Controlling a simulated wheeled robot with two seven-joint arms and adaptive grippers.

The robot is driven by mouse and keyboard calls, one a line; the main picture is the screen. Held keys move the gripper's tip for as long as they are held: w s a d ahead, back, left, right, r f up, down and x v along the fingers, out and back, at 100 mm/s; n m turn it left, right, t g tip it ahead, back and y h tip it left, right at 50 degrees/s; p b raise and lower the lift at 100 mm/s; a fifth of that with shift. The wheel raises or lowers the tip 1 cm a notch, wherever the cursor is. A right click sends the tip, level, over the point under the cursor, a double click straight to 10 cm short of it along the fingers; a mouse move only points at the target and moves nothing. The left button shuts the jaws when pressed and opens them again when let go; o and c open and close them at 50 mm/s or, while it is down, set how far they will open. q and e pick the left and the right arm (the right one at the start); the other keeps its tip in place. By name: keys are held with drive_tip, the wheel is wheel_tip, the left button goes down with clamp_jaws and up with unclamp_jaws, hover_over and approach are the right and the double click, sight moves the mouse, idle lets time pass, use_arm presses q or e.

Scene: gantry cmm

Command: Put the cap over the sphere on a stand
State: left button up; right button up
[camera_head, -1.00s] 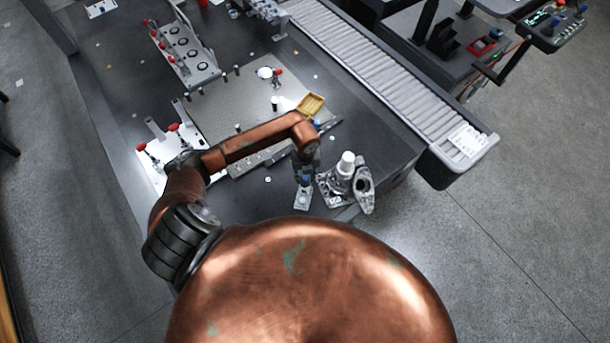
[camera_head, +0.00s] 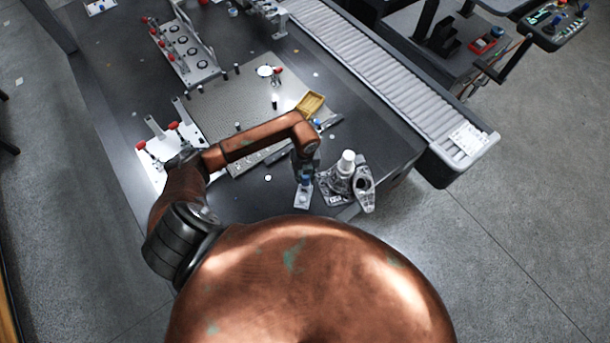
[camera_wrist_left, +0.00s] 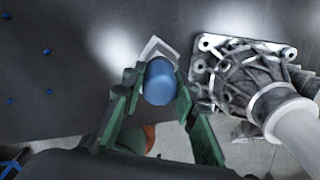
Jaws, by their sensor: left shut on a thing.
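My left gripper (camera_head: 304,178) points down near the front edge of the table. In the left wrist view its green fingers (camera_wrist_left: 157,98) are shut on the blue cap (camera_wrist_left: 160,82), one on each side. The cap also shows small in the head view (camera_head: 305,183). A light-coloured stand plate (camera_head: 302,200) lies directly below the cap, and its corner shows behind the cap in the left wrist view (camera_wrist_left: 154,47). The sphere is hidden by the cap and fingers. I cannot tell whether the cap touches it. My right gripper is not in view.
A grey metal casting (camera_head: 337,185) with a white cylinder (camera_head: 346,161) stands close to the right of the gripper. A roller conveyor (camera_head: 385,75) runs along the table's right side.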

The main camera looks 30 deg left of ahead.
use_arm(q)
drive_tip(key=o, duration=0.9)
wheel_tip(320, 180, up, 12)
drive_tip(key=shift+f, duration=0.1)
idle(0.3)
idle(0.4)
